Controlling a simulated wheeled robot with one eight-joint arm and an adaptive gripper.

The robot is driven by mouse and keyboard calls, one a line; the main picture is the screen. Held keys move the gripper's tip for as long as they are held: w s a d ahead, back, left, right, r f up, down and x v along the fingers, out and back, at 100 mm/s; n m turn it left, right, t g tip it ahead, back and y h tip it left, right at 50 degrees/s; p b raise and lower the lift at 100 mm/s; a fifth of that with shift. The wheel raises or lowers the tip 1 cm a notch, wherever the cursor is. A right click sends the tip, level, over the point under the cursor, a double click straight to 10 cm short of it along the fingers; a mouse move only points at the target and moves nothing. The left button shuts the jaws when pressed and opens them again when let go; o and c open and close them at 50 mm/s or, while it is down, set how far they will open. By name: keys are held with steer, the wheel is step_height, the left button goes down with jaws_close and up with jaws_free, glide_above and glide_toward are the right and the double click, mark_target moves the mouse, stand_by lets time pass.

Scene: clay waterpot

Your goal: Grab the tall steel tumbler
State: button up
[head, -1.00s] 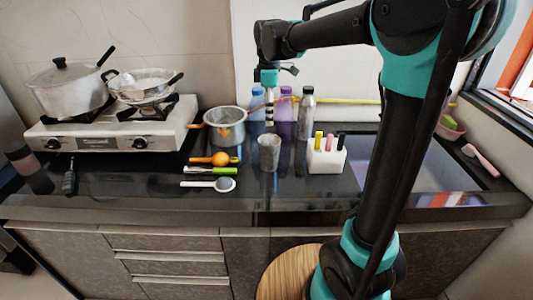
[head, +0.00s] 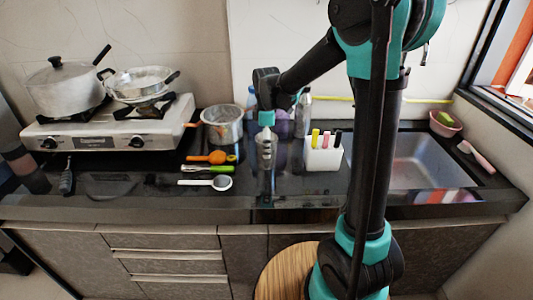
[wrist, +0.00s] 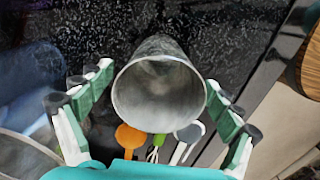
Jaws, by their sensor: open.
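The tall steel tumbler (wrist: 158,92) shows in the wrist view with its round mouth facing the camera, between the two fingers of my gripper (wrist: 160,75). The fingers are spread, with a visible gap on each side of the tumbler. I cannot tell there how far down the fingers reach.
A white holder (head: 323,154) with coloured handles stands close to the right. A steel saucepan (head: 222,126) and several utensils (head: 207,168) are to the left. Bottles (head: 303,113) stand behind. The sink (head: 415,160) is further right.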

steer(key=shift+f, duration=0.5)
steer(key=c, duration=1.4)
steer(key=shift+o, duration=0.2)
steer(key=shift+r, duration=0.1)
